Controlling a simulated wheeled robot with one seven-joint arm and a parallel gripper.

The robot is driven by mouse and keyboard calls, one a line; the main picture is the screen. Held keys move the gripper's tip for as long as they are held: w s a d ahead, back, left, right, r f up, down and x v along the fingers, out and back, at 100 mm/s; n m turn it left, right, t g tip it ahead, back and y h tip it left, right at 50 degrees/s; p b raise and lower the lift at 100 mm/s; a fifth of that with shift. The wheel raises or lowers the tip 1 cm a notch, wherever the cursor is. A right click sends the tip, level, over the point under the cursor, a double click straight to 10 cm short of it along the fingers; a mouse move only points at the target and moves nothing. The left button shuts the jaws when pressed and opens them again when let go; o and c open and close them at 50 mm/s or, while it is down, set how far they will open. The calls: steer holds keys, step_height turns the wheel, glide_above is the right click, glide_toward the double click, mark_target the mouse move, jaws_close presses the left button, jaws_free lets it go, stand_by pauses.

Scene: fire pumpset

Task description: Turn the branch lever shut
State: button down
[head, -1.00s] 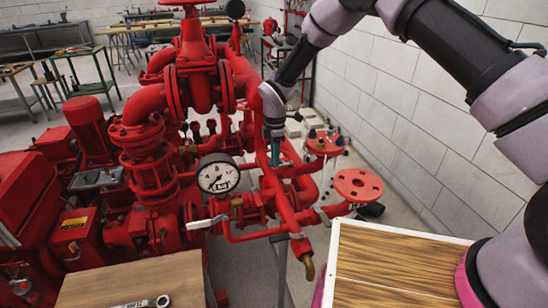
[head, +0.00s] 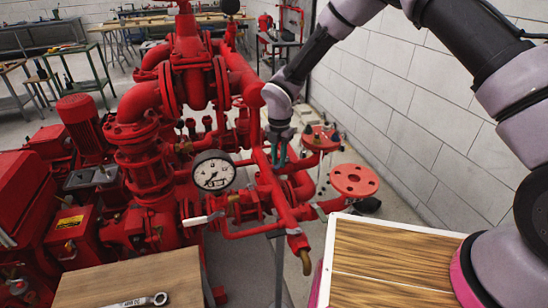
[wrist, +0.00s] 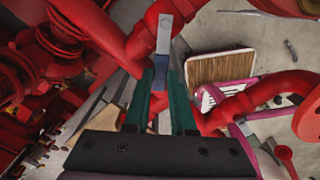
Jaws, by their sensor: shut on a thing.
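The branch lever (wrist: 164,36) shows in the wrist view as a flat silver bar with a blue grip, lying over a red pipe. My gripper (wrist: 163,92) has its two green fingers on either side of the blue grip, closed on it. In the head view my gripper (head: 278,157) points down at the red branch pipes, right of the pressure gauge. The lever is too small and too covered by the fingers to make out there.
A white-dialled gauge (head: 213,171) stands left of my gripper. Another lever with a pale handle (head: 203,218) is on the lower pipework. A round red flange (head: 355,181) and a wooden-topped box (head: 385,262) stand to the right. A block wall (head: 400,110) lies beyond.

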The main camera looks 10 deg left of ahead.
steer(key=shift+w+d+r+n, duration=0.15)
steer(key=shift+d+n, duration=0.6)
steer(key=shift+n, duration=0.85)
steer(key=shift+w+d+f+n, duration=0.15)
steer(key=shift+d+n, duration=0.6)
steer(key=shift+n, duration=0.85)
steer(key=shift+w+d+r+n, duration=0.15)
steer(key=shift+d+n, duration=0.6)
steer(key=shift+n, duration=0.85)
steer(key=c, duration=0.7)
jaws_free()
steer(key=shift+c, duration=0.2)
step_height(320, 180, up, 11)
